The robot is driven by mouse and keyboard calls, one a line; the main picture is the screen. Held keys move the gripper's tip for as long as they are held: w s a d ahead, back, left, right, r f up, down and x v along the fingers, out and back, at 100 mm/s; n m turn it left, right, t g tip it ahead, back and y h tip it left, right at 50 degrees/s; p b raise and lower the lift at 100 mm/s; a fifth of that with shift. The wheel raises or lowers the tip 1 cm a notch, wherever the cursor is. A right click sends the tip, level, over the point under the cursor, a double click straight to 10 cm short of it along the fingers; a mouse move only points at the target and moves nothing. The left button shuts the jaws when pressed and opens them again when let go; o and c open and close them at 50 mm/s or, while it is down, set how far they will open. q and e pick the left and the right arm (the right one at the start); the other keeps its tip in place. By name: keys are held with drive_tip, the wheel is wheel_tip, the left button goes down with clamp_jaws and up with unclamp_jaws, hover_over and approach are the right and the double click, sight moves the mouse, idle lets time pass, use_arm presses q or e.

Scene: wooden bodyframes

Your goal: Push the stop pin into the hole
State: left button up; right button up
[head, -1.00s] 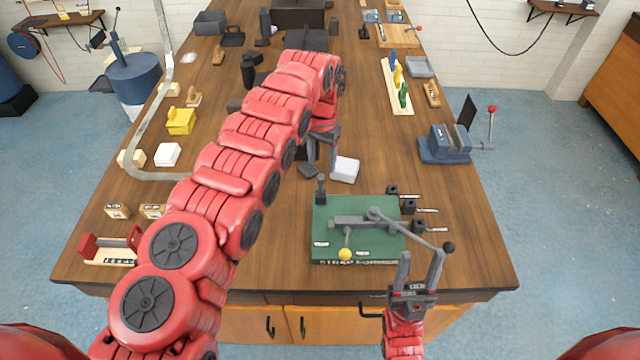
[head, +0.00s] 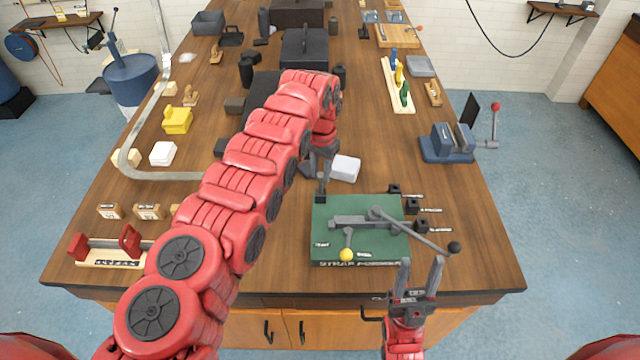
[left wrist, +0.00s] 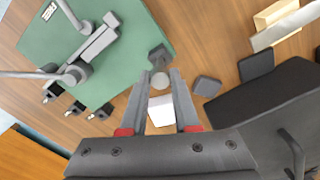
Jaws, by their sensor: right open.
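The green board (head: 335,210) lies near the table's front edge with a grey lever mechanism (head: 360,221) on it. A dark upright post, which looks like the stop pin (head: 321,196), stands at its back left corner. My left gripper (head: 322,180) points down at the top of this post. In the left wrist view a round grey pin head (left wrist: 160,80) lies between the left fingertips, beside a dark block (left wrist: 158,56). I cannot tell whether the fingers press on it, and the hole is not visible. My right gripper (head: 421,262) is open and empty at the board's front right.
A lever arm with a black ball (head: 454,248) reaches past the board's right side, close to my right gripper. A yellow knob (head: 346,254) is at the front. Small black blocks (head: 410,205) stand along the right edge. A white box (head: 345,168) stands behind.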

use_arm(q)
clamp_jaws()
drive_tip(key=shift+r, duration=0.65)
drive_tip(key=shift+w+r, duration=0.1)
drive_tip(key=shift+r, duration=1.75)
drive_tip(key=shift+d, duration=0.1)
